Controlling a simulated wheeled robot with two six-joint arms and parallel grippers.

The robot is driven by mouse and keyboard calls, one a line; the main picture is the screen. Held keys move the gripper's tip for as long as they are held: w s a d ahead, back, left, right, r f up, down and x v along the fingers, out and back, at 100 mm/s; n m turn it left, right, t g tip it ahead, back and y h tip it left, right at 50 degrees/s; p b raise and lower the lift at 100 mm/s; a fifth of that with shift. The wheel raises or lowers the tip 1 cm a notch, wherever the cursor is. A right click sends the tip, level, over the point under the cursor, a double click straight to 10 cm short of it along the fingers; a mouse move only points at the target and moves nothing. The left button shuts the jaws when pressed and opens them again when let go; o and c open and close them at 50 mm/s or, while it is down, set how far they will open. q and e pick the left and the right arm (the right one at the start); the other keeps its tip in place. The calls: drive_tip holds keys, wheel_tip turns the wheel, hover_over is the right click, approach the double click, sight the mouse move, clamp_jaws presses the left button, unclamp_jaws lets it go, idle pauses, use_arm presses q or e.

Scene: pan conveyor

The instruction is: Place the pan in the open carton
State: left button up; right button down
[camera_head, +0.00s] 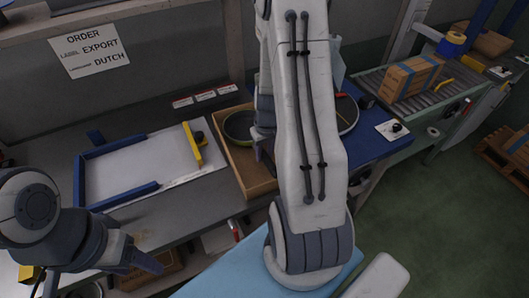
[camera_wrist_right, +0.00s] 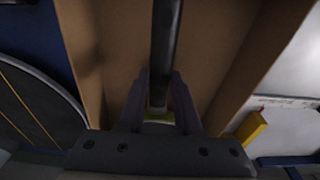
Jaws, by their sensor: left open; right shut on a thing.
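The open carton (camera_head: 256,186) is a brown box on the bench in the middle of the head view. The pan (camera_head: 238,126), dark with a greenish rim, shows inside its far part, partly covered by my right arm. My right gripper (camera_wrist_right: 160,82) is over the carton and shut on the pan's dark handle (camera_wrist_right: 165,45); the carton's inner wall (camera_wrist_right: 232,70) shows beside it. Whether the pan rests on the carton floor cannot be told. My left gripper (camera_head: 148,264) is open and empty at lower left, away from the carton.
A white board (camera_head: 128,172) with blue rails and a yellow bar (camera_head: 193,145) lies left of the carton. A round dark disc (camera_head: 347,114) is on the blue table to the right. A roller conveyor (camera_head: 428,98) carries a brown carton (camera_head: 408,78). An order sign (camera_head: 95,50) hangs behind.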

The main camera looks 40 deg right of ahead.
drive_tip(key=shift+f, duration=0.2)
drive_tip(key=c, duration=0.5)
unclamp_jaws()
drive_tip(key=r, duration=0.7)
drive_tip(key=s+r, duration=0.1)
drive_tip(key=r, duration=0.2)
drive_tip(key=shift+a+r, duration=0.1)
drive_tip(key=shift+r, duration=0.15)
drive_tip(key=shift+a, duration=0.1)
drive_tip(key=s+a+r+n, duration=0.1)
drive_tip(key=a+r+n, duration=0.1)
drive_tip(key=a, duration=0.7)
drive_tip(key=a+r+n, duration=0.2)
drive_tip(key=a+r, duration=0.1)
drive_tip(key=a, duration=0.6)
drive_tip(key=s+a+r+n, duration=0.1)
drive_tip(key=s+a+n, duration=0.1)
drive_tip(key=s+a, duration=0.2)
drive_tip(key=s+a+r+n, duration=0.1)
drive_tip(key=s+a+n, duration=0.1)
drive_tip(key=s+a, duration=0.2)
drive_tip(key=s+a+r+n+g+y, duration=0.1)
drive_tip(key=s+a, duration=0.3)
drive_tip(key=s, duration=0.2)
drive_tip(key=shift+r+n, duration=0.1)
drive_tip(key=shift+n, duration=0.3)
